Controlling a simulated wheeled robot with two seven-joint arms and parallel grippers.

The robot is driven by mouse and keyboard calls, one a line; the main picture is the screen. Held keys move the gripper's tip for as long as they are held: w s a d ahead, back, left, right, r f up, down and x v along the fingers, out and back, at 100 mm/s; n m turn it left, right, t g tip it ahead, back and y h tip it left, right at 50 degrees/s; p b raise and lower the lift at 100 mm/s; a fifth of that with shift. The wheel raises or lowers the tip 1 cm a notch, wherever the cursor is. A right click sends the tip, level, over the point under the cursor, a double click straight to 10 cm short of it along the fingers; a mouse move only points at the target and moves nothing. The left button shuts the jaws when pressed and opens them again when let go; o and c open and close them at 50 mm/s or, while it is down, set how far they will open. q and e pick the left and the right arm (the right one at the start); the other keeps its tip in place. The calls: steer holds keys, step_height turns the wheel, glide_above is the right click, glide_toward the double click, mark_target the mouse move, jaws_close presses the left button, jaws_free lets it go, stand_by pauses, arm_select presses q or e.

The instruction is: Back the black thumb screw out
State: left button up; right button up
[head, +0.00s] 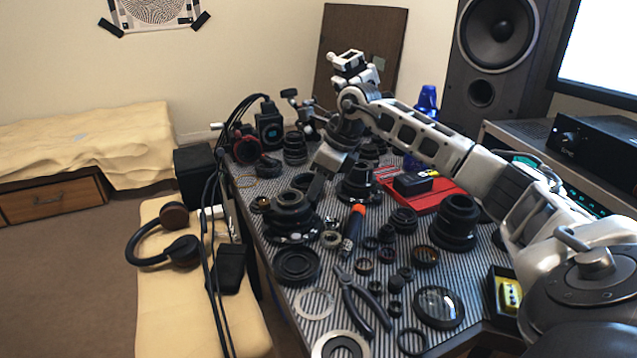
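My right gripper (314,190) points down from my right arm, which reaches in from the right across the table. Its fingertips are at the upper right edge of a dark stepped lens assembly (289,221) on the striped table mat. I cannot tell whether they touch it, or whether the fingers are open or shut. The black thumb screw cannot be made out; it is too small or hidden by the gripper. My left gripper is not in view.
The striped mat (312,273) is crowded with rings and lens parts. An orange-tipped screwdriver (352,232) and pliers (361,298) lie close to the lens assembly. A red tray (432,197) and a tall black lens barrel (457,222) stand further right.

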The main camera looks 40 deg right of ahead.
jaws_close()
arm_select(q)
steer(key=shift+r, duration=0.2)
